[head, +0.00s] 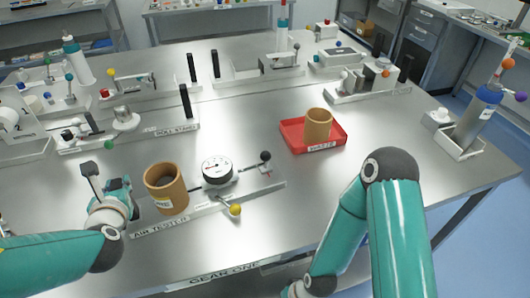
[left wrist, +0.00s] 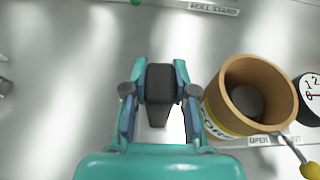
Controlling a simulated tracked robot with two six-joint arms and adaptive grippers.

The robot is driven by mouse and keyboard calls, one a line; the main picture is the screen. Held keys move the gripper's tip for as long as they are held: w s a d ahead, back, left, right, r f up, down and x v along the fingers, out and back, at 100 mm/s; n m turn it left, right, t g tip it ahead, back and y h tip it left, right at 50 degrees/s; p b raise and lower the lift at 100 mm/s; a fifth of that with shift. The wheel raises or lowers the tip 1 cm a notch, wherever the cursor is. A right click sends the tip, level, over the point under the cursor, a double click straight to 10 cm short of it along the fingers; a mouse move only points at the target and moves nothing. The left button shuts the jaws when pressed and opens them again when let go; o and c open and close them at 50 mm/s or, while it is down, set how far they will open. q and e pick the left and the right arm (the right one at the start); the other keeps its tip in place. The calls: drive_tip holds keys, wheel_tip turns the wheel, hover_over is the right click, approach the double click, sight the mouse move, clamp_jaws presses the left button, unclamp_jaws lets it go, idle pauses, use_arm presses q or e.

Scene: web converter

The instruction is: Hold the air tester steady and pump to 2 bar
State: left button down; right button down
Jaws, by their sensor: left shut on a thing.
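The air tester (head: 210,210) is a low labelled rail near the front of the table. A cardboard core (head: 166,188) stands upright at its left end, and its open top also shows in the left wrist view (left wrist: 275,75). A round white gauge (head: 217,168) sits beside the core; its reading is too small to tell. A yellow-knobbed lever (head: 235,210) sticks out in front, and a black knob (head: 265,156) stands at the right end. My left gripper (head: 118,197) is left of the core, shut on a black upright handle (head: 89,169), dark between the fingers in the wrist view (left wrist: 160,95). My right gripper is out of view.
A red tray (head: 298,147) with another core (head: 317,125) stands right of the tester. The roll stand (head: 130,138) and other fixtures line the back. My right arm covers the front right. Bare table lies between the tester and the tray.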

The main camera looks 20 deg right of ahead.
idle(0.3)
use_arm(q)
drive_tip(key=shift+w+r, duration=0.1)
drive_tip(key=shift+r, duration=0.1)
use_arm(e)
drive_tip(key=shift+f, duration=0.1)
use_arm(q)
drive_tip(key=shift+f+b, duration=0.35)
drive_tip(key=shift+b, duration=0.15)
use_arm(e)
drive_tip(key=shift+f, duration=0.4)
use_arm(q)
drive_tip(key=shift+f, duration=0.25)
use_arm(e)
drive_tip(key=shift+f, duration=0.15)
